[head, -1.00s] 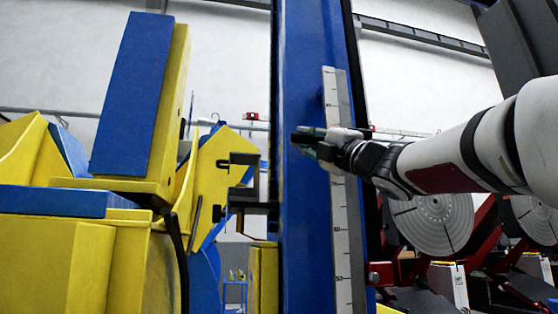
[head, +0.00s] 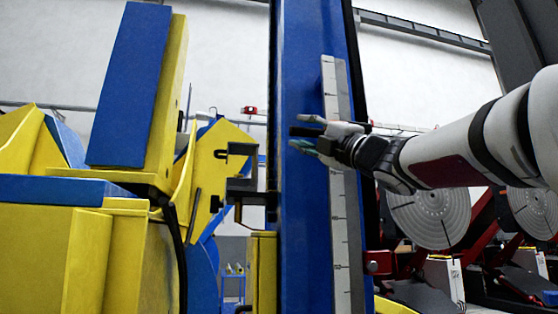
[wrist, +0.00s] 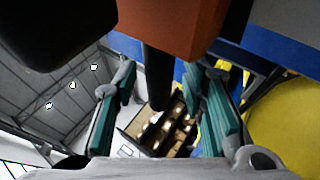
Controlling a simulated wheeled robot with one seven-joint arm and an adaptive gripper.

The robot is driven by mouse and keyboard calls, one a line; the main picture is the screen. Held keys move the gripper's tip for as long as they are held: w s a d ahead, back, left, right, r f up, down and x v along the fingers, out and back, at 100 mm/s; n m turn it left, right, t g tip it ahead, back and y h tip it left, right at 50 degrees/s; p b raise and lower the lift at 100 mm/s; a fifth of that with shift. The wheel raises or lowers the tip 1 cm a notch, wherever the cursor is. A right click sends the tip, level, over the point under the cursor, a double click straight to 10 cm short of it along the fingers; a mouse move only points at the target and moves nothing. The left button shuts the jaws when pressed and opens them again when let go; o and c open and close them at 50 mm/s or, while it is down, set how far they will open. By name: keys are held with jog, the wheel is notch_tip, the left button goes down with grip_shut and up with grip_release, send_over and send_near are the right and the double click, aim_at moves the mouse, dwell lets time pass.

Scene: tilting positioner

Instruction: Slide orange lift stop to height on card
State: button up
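The orange lift stop (wrist: 185,25) fills the top middle of the wrist view, with a dark rod-like part (wrist: 158,75) below it. My gripper (wrist: 162,100) is open. Its teal-padded fingers stand apart, and the dark rod shows between them in the picture. I cannot tell whether either pad touches it. In the head view my gripper (head: 300,138) is in front of the blue column (head: 305,225), beside the white scale strip (head: 342,235). I cannot make out the orange stop in the head view. No height card is readable in either view.
Yellow and blue positioner parts (head: 135,90) stand left of the column. A dark bracket (head: 243,185) sticks out at the column's left side. Grey round plates (head: 430,215) on red frames stand behind my arm at right.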

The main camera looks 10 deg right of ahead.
jog(key=v, duration=1.1)
jog(key=shift+s+d+f, duration=0.2)
jog(key=shift+s, duration=0.05)
jog(key=d+f+m+g+h, duration=0.1)
jog(key=d+f+m+h, duration=0.4)
jog(key=f+m+h, duration=0.75)
jog(key=s+f+m+g+p, duration=0.1)
jog(key=s+f+m+g, duration=0.2)
jog(key=f, duration=0.4)
jog(key=s+f+m+g, duration=0.1)
jog(key=f+m+g, duration=0.2)
jog(key=f+m, duration=0.25)
jog(key=s+a+f+m+g+y, duration=0.1)
jog(key=s+a+f+g, duration=0.3)
jog(key=s+f, duration=0.5)
jog(key=s+a+f+m+g+y, duration=0.1)
jog(key=s+a+f+m+g, duration=0.3)
jog(key=s+f, duration=0.6)
notch_tip(320, 180, down, 3)
jog(key=a+g, duration=0.1)
jog(key=g, duration=0.1)
jog(key=shift+s+f+g+p, duration=0.2)
jog(key=shift+g+p, duration=0.1)
jog(key=shift+p, duration=0.1)
jog(key=shift+w+a+r, duration=0.1)
jog(key=shift+r, duration=0.05)
jog(key=shift+c, duration=0.2)
